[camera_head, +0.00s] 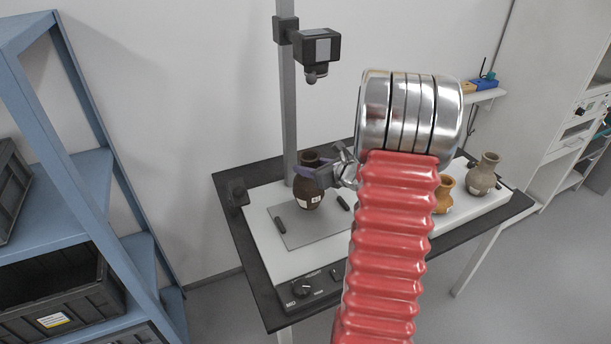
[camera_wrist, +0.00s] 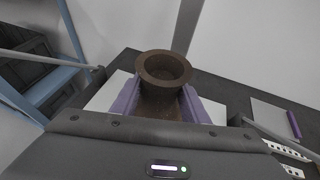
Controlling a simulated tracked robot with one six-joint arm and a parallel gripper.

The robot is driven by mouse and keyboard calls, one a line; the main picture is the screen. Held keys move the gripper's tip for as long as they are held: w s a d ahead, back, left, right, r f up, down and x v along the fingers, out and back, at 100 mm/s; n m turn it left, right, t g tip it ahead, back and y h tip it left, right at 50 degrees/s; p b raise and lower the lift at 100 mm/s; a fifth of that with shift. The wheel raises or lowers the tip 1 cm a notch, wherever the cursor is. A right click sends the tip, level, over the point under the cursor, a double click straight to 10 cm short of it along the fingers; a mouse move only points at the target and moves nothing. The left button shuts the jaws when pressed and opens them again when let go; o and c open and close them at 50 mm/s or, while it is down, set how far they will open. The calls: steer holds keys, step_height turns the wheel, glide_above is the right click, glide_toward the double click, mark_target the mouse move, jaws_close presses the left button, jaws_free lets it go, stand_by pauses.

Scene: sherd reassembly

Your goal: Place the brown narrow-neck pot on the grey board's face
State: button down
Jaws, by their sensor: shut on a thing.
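The brown narrow-neck pot (camera_head: 307,190) is dark, upright, and has a small white label on its lower body. My gripper (camera_head: 322,174) has its purple fingers closed around the pot's neck area. In the wrist view the pot's flared mouth (camera_wrist: 163,69) stands between the two purple fingers (camera_wrist: 160,101). The grey board (camera_head: 310,231) lies flat on a white base, and the pot is over its back part. I cannot tell whether the pot's foot touches the board or hangs just above it. My arm hides the board's right side.
An orange pot (camera_head: 443,195) and a grey-brown pot (camera_head: 483,174) stand on the right. A post with a camera-like head (camera_head: 318,48) rises behind. A blue shelf (camera_head: 75,130) is at left.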

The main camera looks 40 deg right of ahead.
steer(key=shift+f, duration=1.5)
steer(key=c, duration=1)
jaws_free()
steer(key=shift+c, duration=0.2)
steer(key=shift+s+r, duration=0.3)
steer(key=shift+s, duration=0.25)
steer(key=v, duration=1.1)
